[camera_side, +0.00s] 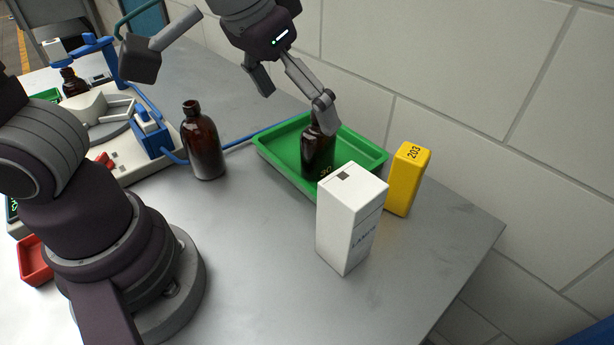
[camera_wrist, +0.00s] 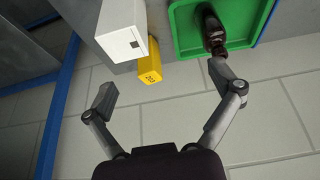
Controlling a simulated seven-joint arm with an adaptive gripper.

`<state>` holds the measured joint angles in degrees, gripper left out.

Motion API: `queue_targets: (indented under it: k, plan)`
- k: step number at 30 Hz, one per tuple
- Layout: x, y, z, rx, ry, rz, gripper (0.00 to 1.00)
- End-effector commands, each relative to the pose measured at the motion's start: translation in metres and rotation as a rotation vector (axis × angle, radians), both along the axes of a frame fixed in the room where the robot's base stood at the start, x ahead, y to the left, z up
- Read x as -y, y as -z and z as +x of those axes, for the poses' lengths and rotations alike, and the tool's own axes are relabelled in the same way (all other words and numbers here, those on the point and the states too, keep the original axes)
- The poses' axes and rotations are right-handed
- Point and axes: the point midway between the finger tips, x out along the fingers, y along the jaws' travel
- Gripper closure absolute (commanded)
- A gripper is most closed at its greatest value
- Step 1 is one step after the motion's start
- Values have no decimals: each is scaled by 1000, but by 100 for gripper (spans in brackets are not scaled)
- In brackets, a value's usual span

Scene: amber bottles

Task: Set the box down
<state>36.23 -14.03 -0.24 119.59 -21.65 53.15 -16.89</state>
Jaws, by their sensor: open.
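A white box (camera_side: 348,225) stands upright on the grey table in front of the green tray. The white box also shows in the wrist view (camera_wrist: 121,30). A smaller yellow box (camera_side: 406,180) marked 203 stands upright to its right, and it shows in the wrist view too (camera_wrist: 149,80).
The green tray (camera_side: 268,160) holds a brown bottle (camera_side: 318,150). Another brown bottle (camera_side: 203,142) stands left of the tray. A white and blue apparatus (camera_side: 110,130) is at the left. A tiled wall (camera_side: 470,90) runs behind the table. Bare table lies at front centre.

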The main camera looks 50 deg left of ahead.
Motion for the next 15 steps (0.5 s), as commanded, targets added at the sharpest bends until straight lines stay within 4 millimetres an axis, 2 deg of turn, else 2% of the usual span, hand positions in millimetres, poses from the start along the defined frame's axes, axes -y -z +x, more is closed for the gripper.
queue_targets:
  k: [1, 3, 6, 9, 15]
  plan:
    - [-24, -2, -5, 15, -21, -8, 9]
    - [-50, 0, -16, 34, -18, -7, 9]
    - [-74, 5, -34, 65, -11, 1, 9]
    - [-83, 10, -45, 85, -5, 12, 9]
    - [-85, 12, -48, 89, 3, 15, 9]
